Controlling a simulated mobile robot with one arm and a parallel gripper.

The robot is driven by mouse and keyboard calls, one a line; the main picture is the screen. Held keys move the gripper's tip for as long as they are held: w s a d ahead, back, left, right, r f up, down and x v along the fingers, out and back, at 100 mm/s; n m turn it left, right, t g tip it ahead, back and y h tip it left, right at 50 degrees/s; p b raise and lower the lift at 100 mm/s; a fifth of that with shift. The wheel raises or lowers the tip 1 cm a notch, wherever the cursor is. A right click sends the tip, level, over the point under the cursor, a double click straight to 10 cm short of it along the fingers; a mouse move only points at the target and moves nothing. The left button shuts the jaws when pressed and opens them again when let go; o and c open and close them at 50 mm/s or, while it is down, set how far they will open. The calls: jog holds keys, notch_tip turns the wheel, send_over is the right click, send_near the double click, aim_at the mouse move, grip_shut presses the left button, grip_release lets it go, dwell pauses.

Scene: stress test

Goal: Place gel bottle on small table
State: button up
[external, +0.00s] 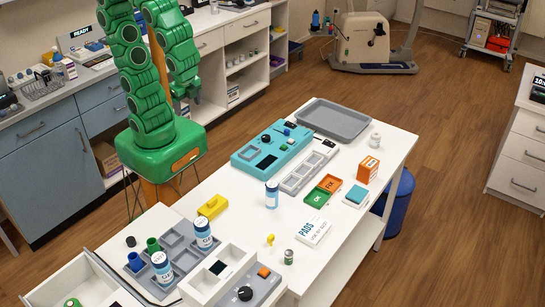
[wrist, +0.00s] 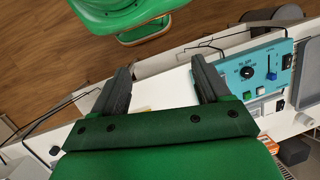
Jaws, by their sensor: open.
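A second bottle (external: 203,236) and a third bottle (external: 162,267) stand in a grey compartment tray (external: 182,286) at the near end. I cannot read which is the gel bottle, nor tell which surface is the small table. My gripper (wrist: 161,78) is open and empty in the wrist view, its two dark fingers apart. It is away from the bottles; none shows between the fingers.
A teal control panel (external: 249,156), an empty grey tray (external: 333,121), green and orange bins (external: 316,197) and a white PADS box (external: 314,232) occupy the table. A yellow block (external: 212,206) lies near the left edge. An open drawer (external: 92,290) juts out at lower left.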

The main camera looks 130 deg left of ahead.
jog(key=shift+n+t+h, duration=0.4)
jog(key=shift+n+h, duration=0.5)
jog(key=shift+s+d+r, duration=0.45)
jog(key=shift+s+d, duration=0.25)
jog(key=shift+s+d+r, duration=0.4)
jog(key=shift+s+d, duration=0.25)
jog(key=shift+d, duration=0.05)
jog(key=shift+c, duration=0.2)
jog(key=shift+r, duration=0.1)
